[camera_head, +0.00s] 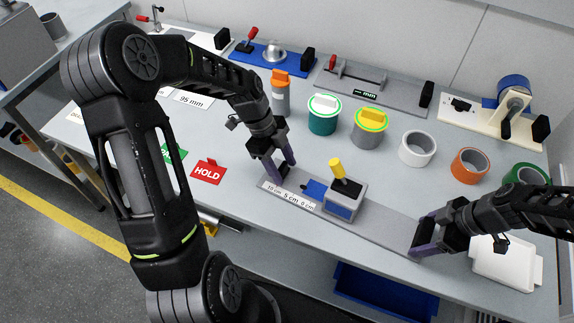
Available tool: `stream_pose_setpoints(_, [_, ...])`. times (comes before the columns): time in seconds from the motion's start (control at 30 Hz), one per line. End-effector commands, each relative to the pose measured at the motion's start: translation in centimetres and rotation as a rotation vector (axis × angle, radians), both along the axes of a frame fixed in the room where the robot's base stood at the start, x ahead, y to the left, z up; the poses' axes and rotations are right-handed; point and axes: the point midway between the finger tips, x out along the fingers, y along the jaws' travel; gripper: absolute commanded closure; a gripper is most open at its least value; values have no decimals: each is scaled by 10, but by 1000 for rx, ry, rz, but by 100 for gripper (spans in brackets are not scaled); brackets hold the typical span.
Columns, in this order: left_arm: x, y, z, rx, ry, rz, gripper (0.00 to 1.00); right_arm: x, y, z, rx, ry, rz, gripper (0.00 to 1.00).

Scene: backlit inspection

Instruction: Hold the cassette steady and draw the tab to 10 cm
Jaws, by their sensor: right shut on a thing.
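The cassette (343,201) is a grey block with a dark top, a blue front and a yellow knob (337,168). It sits on a long grey base strip (384,231) marked 10 cm, 5 cm and 0 cm. The blue tab (314,188) sticks out of its left side, near the 0 cm end of the scale. My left gripper (281,170) is open and empty at the strip's left end, apart from the tab. My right gripper (425,238) is shut on the right end of the base strip.
Behind stand an orange-capped bottle (280,97), a teal tub (323,115), a grey tub (369,129) and tape rolls (417,149). A red HOLD card (208,172) lies left. The table's front edge is close.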

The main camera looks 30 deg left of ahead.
Motion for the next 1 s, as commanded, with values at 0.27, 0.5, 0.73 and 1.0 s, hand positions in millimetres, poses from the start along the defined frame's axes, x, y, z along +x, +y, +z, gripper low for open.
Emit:
stream_pose_setpoints(0.27, [0,0,0,-1,0,0,45,-1,-1,-2,-2,5,-2,97])
stream_pose_setpoints(0.5, [1,7,17,1,-3,2,45,-1,-1,-2,-2,5,-2,97])
stream_pose_setpoints(0.73, [1,24,57,2,-5,2,45,-2,-1,-2,-2,5,-2,97])
stream_pose_setpoints(1.0, [0,42,101,1,-3,1,45,-1,-1,-2,-1,5,-2,97])
